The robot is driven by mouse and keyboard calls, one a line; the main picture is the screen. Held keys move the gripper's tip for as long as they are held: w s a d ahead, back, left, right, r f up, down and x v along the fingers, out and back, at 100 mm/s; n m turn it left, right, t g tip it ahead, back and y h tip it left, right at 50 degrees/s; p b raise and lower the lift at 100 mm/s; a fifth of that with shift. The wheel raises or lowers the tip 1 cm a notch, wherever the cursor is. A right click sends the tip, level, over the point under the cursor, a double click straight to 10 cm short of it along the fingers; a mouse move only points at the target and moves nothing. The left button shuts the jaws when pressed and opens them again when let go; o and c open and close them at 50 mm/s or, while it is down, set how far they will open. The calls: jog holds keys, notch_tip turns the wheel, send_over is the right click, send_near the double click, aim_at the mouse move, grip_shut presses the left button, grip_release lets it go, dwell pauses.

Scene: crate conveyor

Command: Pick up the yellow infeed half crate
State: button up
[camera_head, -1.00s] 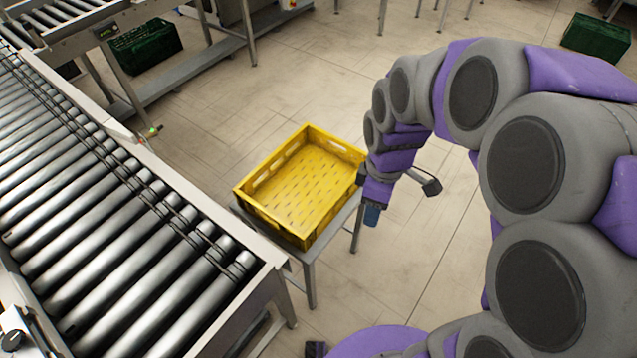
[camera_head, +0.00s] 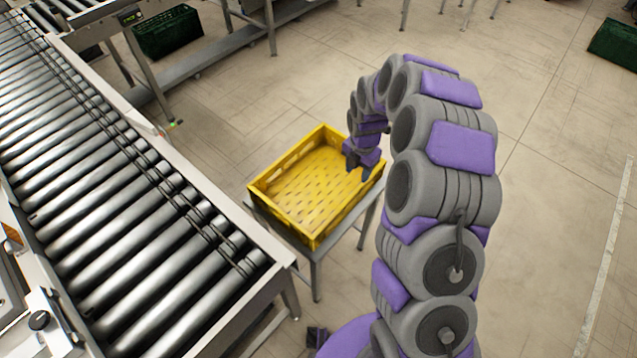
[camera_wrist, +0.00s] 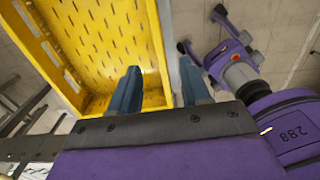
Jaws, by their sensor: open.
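The yellow half crate (camera_head: 261,196) sits upright and empty on a small grey metal stand (camera_head: 318,262), beside the end of the roller conveyor. Its floor is slotted and its walls have handle openings. My gripper (camera_head: 359,172) is over the right wall of the crate, pointing down. In the wrist view my gripper (camera_wrist: 163,88) is open, with two blue-grey fingers apart. The left finger shows over the inside of the yellow crate (camera_wrist: 155,38) and the right finger outside its wall. I cannot tell whether the fingers touch the wall.
The roller conveyor (camera_head: 120,205) fills the left side. A dark green crate (camera_head: 165,32) lies under the far conveyor frame. Another green crate (camera_head: 614,43) is at the far right. The tiled floor beyond the stand and to the right is clear.

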aim_at(351, 196)
notch_tip(351, 196, down, 11)
jog(key=shift+r+b, duration=0.1)
jog(key=shift+b, duration=0.9)
jog(key=shift+w+a+f+b, duration=0.1)
jog(key=shift+f+b, duration=0.15)
jog(key=shift+f, duration=0.75)
jog(key=shift+a+f+b, duration=0.15)
jog(key=shift+f+b, duration=0.05)
jog(key=shift+f, duration=0.85)
jog(key=shift+w+a+f+b, duration=0.1)
jog(key=shift+f+b, duration=0.15)
jog(key=shift+f, duration=0.75)
jog(key=shift+s+r, duration=0.1)
grip_shut()
